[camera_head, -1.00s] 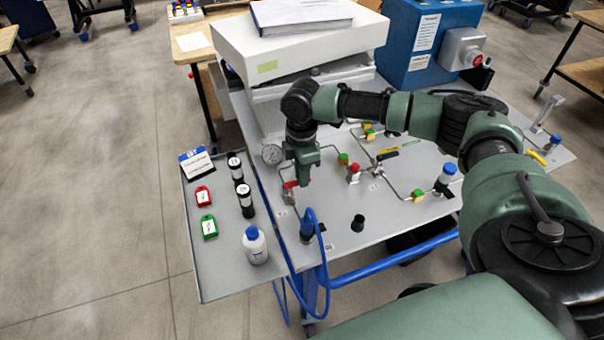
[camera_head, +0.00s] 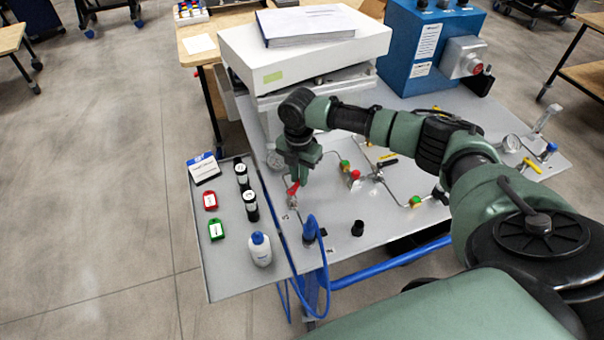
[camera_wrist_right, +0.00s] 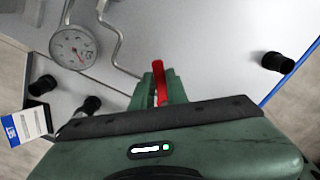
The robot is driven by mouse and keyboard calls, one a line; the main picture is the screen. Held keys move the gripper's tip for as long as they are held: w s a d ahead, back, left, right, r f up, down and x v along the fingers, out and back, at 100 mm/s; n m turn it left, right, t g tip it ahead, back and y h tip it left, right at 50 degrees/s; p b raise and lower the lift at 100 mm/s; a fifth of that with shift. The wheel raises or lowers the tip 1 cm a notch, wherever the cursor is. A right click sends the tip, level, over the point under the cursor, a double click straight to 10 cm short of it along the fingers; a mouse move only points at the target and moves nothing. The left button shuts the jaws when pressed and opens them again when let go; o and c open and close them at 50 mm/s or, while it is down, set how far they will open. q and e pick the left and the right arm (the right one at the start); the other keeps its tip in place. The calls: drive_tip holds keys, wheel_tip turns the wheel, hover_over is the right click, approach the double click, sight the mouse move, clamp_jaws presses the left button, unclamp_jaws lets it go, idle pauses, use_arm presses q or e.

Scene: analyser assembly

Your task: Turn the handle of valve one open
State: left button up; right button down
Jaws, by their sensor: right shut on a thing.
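The red valve handle (camera_head: 292,188) stands on a small metal valve body (camera_head: 292,202) on the grey panel, left of centre. My right gripper (camera_head: 296,180) comes down on it from above and is shut on it. In the right wrist view the red handle (camera_wrist_right: 159,82) shows as a narrow bar between the green fingers of my right gripper (camera_wrist_right: 160,92). The valve body is hidden in that view. In the head view the gripper covers the handle's far part. My left gripper is not in view.
A pressure gauge (camera_wrist_right: 73,47) and bent pipes stand close to the gripper. A blue hose (camera_head: 322,255) loops in front of the valve. A white bottle (camera_head: 260,249) and black-capped vials stand on the side tray (camera_head: 225,275). Another valve with a red part (camera_head: 354,175) is to the right.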

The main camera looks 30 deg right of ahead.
drive_tip(key=n, duration=0.2)
drive_tip(key=shift+w+a+n, duration=0.25)
drive_tip(key=shift+w+n, duration=0.15)
drive_tip(key=n, duration=0.2)
drive_tip(key=shift+w+a+n, duration=0.3)
drive_tip(key=shift+a+n, duration=0.05)
drive_tip(key=shift+n, duration=0.05)
drive_tip(key=shift+w+a+n, duration=0.2)
drive_tip(key=shift+a+n, duration=0.15)
drive_tip(key=shift+n, duration=0.8)
drive_tip(key=shift+w+a+n, duration=0.15)
drive_tip(key=shift+a+n, duration=0.15)
drive_tip(key=shift+n, duration=0.85)
drive_tip(key=c, duration=1.4)
unclamp_jaws()
drive_tip(key=shift+r, duration=0.1)
wheel_tip(320, 180, up, 8)
drive_tip(key=b, duration=0.1)
drive_tip(key=shift+f, duration=0.2)
